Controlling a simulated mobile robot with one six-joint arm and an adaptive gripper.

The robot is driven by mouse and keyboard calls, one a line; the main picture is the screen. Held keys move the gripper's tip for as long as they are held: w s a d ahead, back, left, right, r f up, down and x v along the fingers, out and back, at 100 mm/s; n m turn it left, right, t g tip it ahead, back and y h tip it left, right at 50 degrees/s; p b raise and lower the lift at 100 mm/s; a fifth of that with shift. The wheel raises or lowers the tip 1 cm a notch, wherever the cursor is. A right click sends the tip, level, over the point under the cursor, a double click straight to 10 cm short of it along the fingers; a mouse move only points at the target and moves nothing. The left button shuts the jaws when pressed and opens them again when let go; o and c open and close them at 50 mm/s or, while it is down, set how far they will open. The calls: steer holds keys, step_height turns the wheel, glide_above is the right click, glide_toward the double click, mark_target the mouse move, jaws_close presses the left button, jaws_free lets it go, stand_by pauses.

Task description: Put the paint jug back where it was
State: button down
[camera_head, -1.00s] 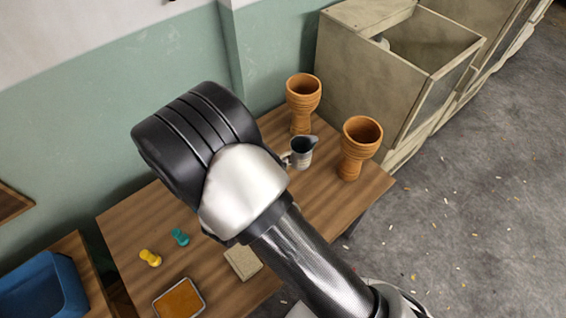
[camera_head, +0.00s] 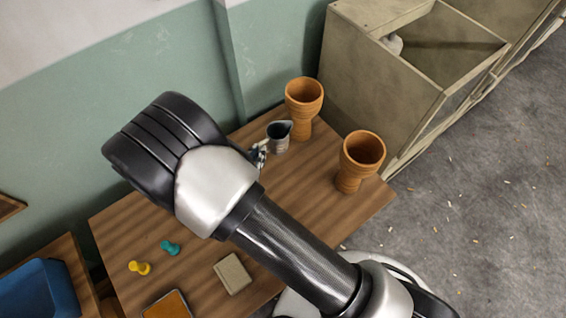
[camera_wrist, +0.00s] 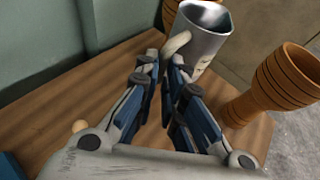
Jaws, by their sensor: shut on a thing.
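The paint jug (camera_head: 279,138) is a small grey metal jug with a dark inside. In the wrist view the jug (camera_wrist: 207,38) is upright or nearly so, with its pale handle (camera_wrist: 177,43) toward me. My gripper (camera_head: 260,152) is at the jug's left side, mostly hidden by my arm. In the wrist view my gripper (camera_wrist: 168,65) has its fingers closed in on the handle. I cannot tell whether the jug's base touches the wooden table (camera_head: 310,185).
One orange goblet drum (camera_head: 303,100) stands just right of the jug, another (camera_head: 360,158) nearer the right edge. Yellow (camera_head: 139,268) and teal (camera_head: 170,247) pegs, a beige block (camera_head: 232,273) and an orange-filled tray (camera_head: 167,305) lie at the front left. A cabinet (camera_head: 385,85) stands behind.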

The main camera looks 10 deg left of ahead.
steer(key=f+b, duration=0.2)
steer(key=f, duration=0.4)
steer(key=f+b, duration=0.2)
steer(key=f, duration=0.5)
steer(key=f+b, duration=0.2)
steer(key=f, duration=0.5)
steer(key=shift+w, duration=0.3)
steer(key=c, duration=2.2)
jaws_free()
steer(key=shift+f+b, duration=0.2)
steer(key=shift+b, duration=0.2)
steer(key=o, duration=0.5)
steer(key=shift+r, duration=0.1)
